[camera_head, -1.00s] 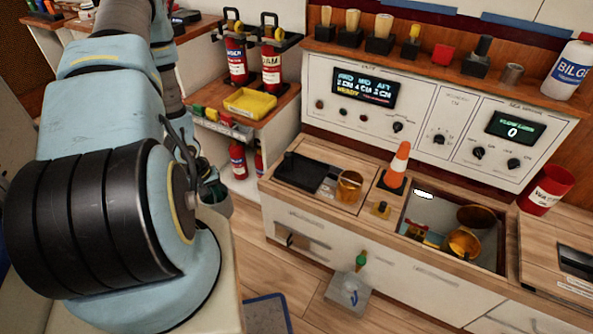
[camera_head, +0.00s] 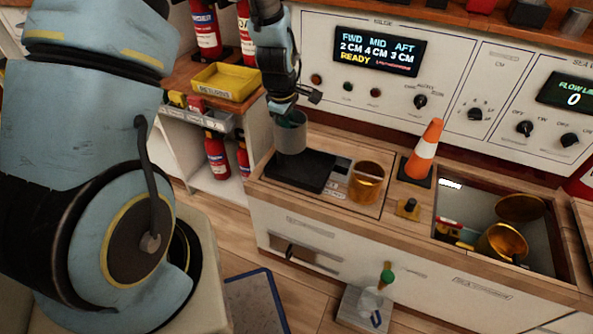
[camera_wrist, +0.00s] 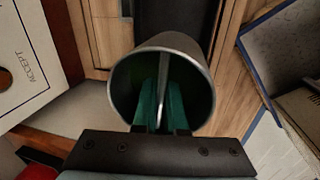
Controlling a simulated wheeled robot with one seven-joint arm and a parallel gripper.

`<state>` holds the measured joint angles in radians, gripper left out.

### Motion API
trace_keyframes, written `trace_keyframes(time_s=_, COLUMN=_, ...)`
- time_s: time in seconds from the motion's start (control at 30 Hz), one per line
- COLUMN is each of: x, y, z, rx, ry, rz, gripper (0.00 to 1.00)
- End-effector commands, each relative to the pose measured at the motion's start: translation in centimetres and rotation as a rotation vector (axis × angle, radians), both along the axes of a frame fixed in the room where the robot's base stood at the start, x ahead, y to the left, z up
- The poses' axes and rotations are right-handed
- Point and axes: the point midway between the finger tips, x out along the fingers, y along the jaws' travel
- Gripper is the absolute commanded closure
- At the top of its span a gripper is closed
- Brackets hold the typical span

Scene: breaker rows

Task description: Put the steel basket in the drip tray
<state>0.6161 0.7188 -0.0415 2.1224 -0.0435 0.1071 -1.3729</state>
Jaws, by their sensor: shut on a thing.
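The steel basket (camera_head: 290,137) is a grey, round, open-topped metal cup. It hangs from my gripper (camera_head: 286,112), apparently just above the black flat tray (camera_head: 302,171) on the counter, which looks to be the drip tray. In the wrist view the basket's rim (camera_wrist: 160,42) opens toward the camera. The green fingers of my gripper (camera_wrist: 161,105) reach inside it and are shut on a thin grey bar across its middle. The basket's underside is hidden in the wrist view, so any contact with the tray is unclear.
An amber cup (camera_head: 366,182) stands right of the tray, beside a small panel. A yellow bin (camera_head: 226,82) is on the left shelf. The control panel (camera_head: 440,75) rises behind.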

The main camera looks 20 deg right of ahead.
Motion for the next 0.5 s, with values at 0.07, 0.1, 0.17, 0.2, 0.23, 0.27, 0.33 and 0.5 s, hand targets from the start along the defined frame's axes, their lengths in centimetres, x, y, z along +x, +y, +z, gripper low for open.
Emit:
trace_keyframes(time_s=0.07, x=-0.9, y=-1.3, z=-0.1, rx=-0.001, ry=-0.003, rz=0.017, gripper=1.0)
trace_keyframes(time_s=0.1, x=-1.2, y=-1.7, z=0.0, rx=0.0, ry=-0.003, rz=0.028, gripper=1.0)
trace_keyframes(time_s=0.17, x=-1.5, y=-2.1, z=0.1, rx=0.001, ry=-0.002, rz=0.037, gripper=1.0)
trace_keyframes(time_s=0.2, x=-1.7, y=-2.3, z=0.0, rx=0.001, ry=0.0, rz=0.043, gripper=1.0)
trace_keyframes(time_s=0.23, x=-1.8, y=-2.4, z=-0.2, rx=0.001, ry=0.0, rz=0.047, gripper=1.0)
trace_keyframes(time_s=0.27, x=-1.8, y=-2.4, z=-0.5, rx=0.002, ry=0.001, rz=0.05, gripper=1.0)
trace_keyframes(time_s=0.33, x=-1.9, y=-2.4, z=-1.6, rx=0.003, ry=0.002, rz=0.052, gripper=1.0)
trace_keyframes(time_s=0.5, x=-1.8, y=-2.4, z=-4.7, rx=0.003, ry=0.001, rz=0.051, gripper=1.0)
